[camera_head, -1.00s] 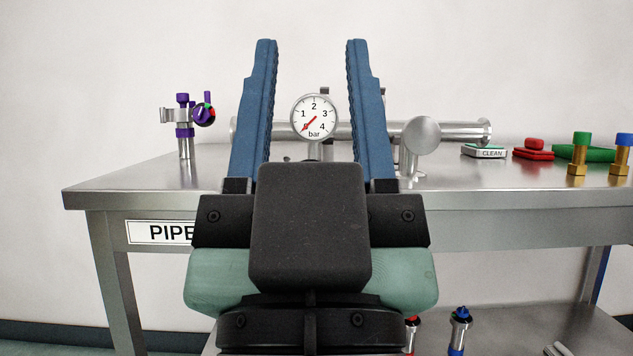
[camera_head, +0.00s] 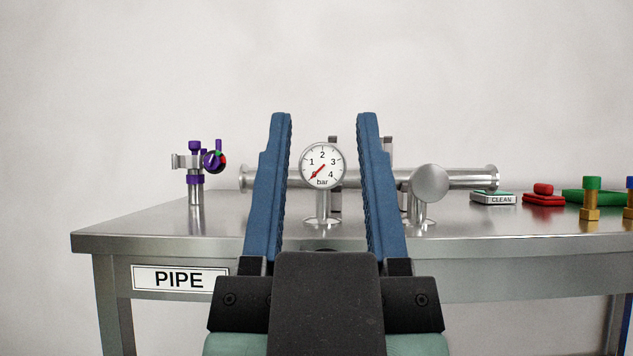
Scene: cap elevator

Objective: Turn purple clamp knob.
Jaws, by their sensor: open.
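A pressure gauge (camera_head: 322,166) shows between the fingers.
A horizontal steel pipe (camera_head: 455,180) lies behind the gauge. A round steel disc (camera_head: 430,183) stands right of my gripper. Farther right are the CLEAN block (camera_head: 494,198), a red block (camera_head: 543,199) and brass fittings (camera_head: 590,213). The bench front carries a PIPE label (camera_head: 180,279).

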